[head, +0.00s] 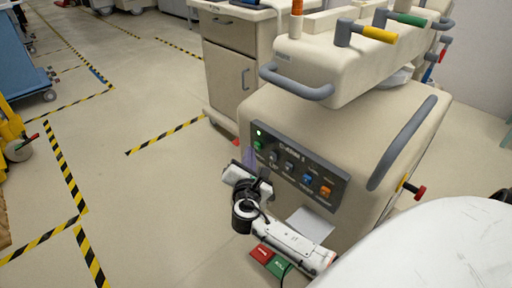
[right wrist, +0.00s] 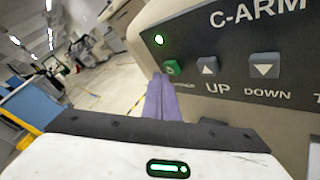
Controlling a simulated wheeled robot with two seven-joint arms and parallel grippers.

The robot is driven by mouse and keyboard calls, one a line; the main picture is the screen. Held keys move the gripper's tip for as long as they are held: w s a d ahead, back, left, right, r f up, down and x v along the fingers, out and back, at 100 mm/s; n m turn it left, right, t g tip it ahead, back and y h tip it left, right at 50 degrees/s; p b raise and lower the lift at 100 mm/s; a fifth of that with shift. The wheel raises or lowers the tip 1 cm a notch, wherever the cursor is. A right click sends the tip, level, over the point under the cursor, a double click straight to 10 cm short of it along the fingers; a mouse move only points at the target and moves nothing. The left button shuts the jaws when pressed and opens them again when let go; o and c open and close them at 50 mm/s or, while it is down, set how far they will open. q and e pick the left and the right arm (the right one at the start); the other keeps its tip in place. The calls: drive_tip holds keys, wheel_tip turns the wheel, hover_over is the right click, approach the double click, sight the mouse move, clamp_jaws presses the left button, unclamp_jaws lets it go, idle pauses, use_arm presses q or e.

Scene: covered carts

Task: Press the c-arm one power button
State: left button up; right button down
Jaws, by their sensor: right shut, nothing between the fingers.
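The C-arm control panel (head: 318,181) is a dark plate on the front of a cream cabinet, and its label shows in the right wrist view (right wrist: 236,51). The green power button (head: 258,145) is at the panel's left end, below a lit green lamp (head: 259,133). In the right wrist view the power button (right wrist: 172,68) sits left of the grey UP button (right wrist: 207,66). My right gripper (right wrist: 161,79) is shut and empty. Its purple fingertips are at the lower left of the power button, very close to it; I cannot tell whether they touch. My left gripper is out of view.
Grey DOWN (right wrist: 264,65), blue (head: 308,179) and orange (head: 325,191) buttons lie along the same panel. Red (head: 261,254) and green (head: 279,266) pedals are near the floor under my right arm. A drawer cart (head: 229,72) stands behind. Open floor lies left.

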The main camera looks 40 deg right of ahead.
drive_tip(key=shift+a, duration=0.2)
drive_tip(key=shift+s+a, duration=0.15)
drive_tip(key=shift+a, duration=1.3)
drive_tip(key=shift+s+a, duration=0.1)
drive_tip(key=shift+a, duration=1.35)
